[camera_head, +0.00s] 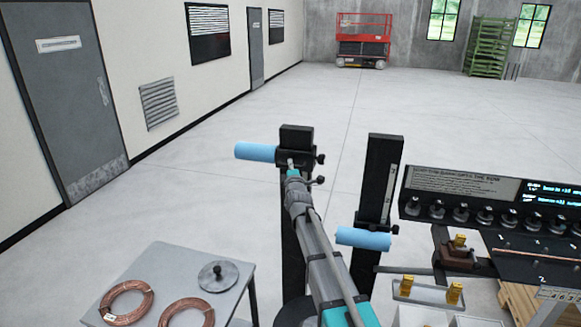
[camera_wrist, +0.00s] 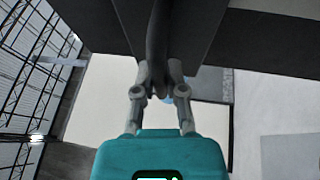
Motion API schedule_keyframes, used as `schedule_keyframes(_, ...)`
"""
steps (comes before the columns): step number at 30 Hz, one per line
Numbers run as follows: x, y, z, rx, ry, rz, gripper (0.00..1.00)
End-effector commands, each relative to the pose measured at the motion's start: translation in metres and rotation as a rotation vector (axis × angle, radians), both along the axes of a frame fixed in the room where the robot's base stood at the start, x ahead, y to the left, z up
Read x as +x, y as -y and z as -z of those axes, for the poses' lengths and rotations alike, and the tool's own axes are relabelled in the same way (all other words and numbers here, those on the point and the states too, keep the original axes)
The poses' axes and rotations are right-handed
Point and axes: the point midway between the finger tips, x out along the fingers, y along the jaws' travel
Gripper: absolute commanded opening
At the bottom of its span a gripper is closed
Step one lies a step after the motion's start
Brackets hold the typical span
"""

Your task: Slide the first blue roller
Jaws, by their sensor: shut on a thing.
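One blue roller (camera_head: 255,151) sticks out to the left from a black clamp block near the top of the left black post (camera_head: 297,134). A second blue roller (camera_head: 363,239) sits lower, on the right black post (camera_head: 383,165). My gripper (camera_head: 291,168) is at the left post, just below and right of the first roller's inner end. In the wrist view my gripper (camera_wrist: 159,92) is shut on a dark part (camera_wrist: 158,45) at the post, which looks like a clamp handle. Its exact shape is hidden between the fingers. A blue patch shows faintly behind the fingers.
A grey table (camera_head: 165,262) with copper coils (camera_head: 128,302) and a round metal disc (camera_head: 217,275) stands at lower left. A black control panel (camera_head: 460,200) with knobs and trays with brass pieces (camera_head: 454,293) stand at right. The floor behind the posts is clear.

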Motion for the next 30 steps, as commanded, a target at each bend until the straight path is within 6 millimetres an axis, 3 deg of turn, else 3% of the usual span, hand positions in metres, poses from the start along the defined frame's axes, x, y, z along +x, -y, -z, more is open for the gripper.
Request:
schedule_keyframes(4,0.001,0.000,-0.001,0.001,0.004,0.002,0.00)
schedule_keyframes(5,0.001,0.000,-0.001,0.001,0.004,0.002,0.17)
schedule_keyframes(6,0.001,0.000,-0.001,0.001,0.003,0.002,0.25)
schedule_keyframes(11,0.001,0.000,0.000,0.000,0.002,0.001,0.51)
schedule_keyframes(30,0.000,0.000,0.009,0.000,0.000,0.000,0.51)
